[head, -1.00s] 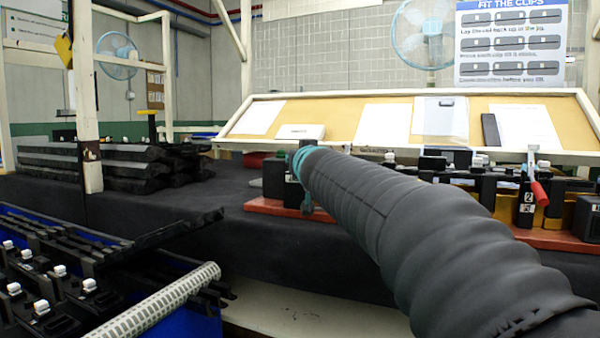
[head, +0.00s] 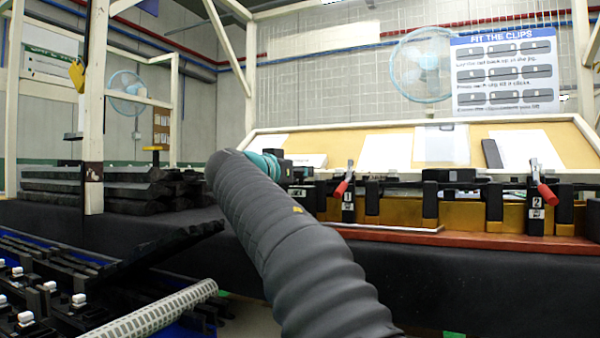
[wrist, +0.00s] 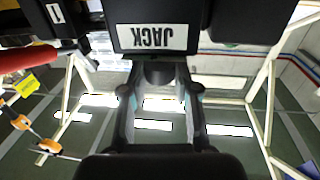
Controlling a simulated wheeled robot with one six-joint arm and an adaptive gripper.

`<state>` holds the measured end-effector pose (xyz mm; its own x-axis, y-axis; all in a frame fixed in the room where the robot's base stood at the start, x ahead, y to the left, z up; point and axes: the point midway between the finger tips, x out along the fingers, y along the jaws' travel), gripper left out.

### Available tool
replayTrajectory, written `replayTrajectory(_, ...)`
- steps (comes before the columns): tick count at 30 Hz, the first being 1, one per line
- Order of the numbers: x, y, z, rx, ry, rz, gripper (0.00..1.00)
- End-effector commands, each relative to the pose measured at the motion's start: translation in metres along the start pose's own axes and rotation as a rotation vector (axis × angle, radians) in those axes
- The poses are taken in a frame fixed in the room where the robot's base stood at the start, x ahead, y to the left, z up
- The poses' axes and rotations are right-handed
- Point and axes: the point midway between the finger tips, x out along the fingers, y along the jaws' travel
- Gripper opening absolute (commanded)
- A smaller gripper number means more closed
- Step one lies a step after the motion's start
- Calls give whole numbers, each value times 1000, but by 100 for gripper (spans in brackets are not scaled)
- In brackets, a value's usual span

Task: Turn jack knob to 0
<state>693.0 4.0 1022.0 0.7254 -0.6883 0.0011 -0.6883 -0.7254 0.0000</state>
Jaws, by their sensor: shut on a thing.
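The black jack box, with a white JACK label (wrist: 152,37) upside down in the wrist view, fills the top of that picture. A dark round knob (wrist: 158,73) sticks out below the label. My gripper (wrist: 158,82) has its two fingers on either side of this knob and is shut on it. The knob's pointer and any scale marks cannot be made out. In the head view my arm reaches to the left end of the bench jig, where its teal-ringed wrist hides most of the gripper and the knob.
A red-handled clamp (head: 343,183) marked 1 stands close right of my gripper, and another red-handled clamp (head: 539,185) marked 2 farther right. Black trim parts (head: 110,187) are stacked at left. A rack with white clips (head: 50,287) is at the lower left.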

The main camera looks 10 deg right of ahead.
Motion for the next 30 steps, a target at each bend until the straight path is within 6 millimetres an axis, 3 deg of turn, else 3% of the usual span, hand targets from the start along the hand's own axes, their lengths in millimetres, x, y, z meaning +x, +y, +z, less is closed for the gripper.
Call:
replayTrajectory(13, 1, -4, -2, -3, -3, 273, 0)
replayTrajectory(30, 0, -4, 1, -1, -2, 334, 0)
